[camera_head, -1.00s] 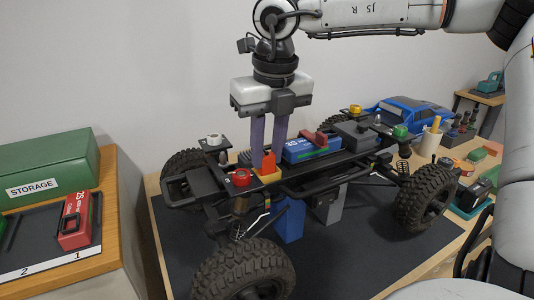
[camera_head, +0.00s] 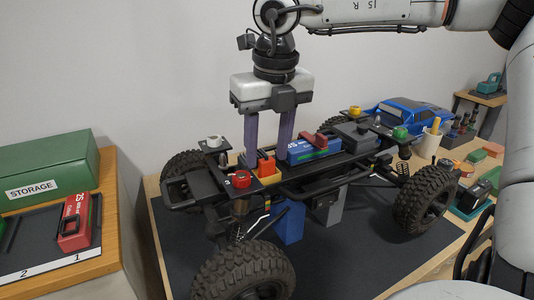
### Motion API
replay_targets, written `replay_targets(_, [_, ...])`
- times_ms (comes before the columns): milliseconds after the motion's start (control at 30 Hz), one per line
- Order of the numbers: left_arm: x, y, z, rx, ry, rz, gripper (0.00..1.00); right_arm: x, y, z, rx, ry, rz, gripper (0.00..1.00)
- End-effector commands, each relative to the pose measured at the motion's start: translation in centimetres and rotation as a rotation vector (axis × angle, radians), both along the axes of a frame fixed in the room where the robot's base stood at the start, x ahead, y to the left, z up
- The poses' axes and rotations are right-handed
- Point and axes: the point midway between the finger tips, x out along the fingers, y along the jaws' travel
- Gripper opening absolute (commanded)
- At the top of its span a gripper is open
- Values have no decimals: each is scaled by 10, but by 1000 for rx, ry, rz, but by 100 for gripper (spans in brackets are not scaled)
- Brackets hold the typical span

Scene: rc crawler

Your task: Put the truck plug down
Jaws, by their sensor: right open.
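The orange-red truck plug (camera_head: 266,166) sits at a small yellow holder (camera_head: 270,180) on the near left part of the truck chassis (camera_head: 300,184). My right gripper (camera_head: 269,155) points straight down over it. Its two purple fingers are apart, one on each side of the plug, with visible gaps. The fingertips are low, close to the plug's height; their lower ends are partly hidden. My left gripper is not in view.
A blue battery (camera_head: 302,152) with a red part on top lies in the chassis, close right of the fingers. Large tyres (camera_head: 246,272) stand around the chassis. A red battery (camera_head: 76,222) and green storage box (camera_head: 45,172) are on the left bench.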

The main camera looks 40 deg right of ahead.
Motion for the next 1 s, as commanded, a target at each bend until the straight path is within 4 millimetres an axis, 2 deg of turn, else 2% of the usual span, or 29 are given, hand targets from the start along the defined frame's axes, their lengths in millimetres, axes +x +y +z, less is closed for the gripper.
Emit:
replay_targets(200, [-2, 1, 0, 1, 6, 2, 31, -7, 2, 50, -1, -4, -1, 41])
replay_targets(433, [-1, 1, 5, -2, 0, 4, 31, -13, 4, 90, -2, -2, 1, 41])
replay_targets(600, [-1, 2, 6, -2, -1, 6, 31, -15, 5, 103, 0, 1, 1, 41])
replay_targets(1000, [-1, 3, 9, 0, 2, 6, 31, -16, 5, 108, 0, 1, 2, 41])
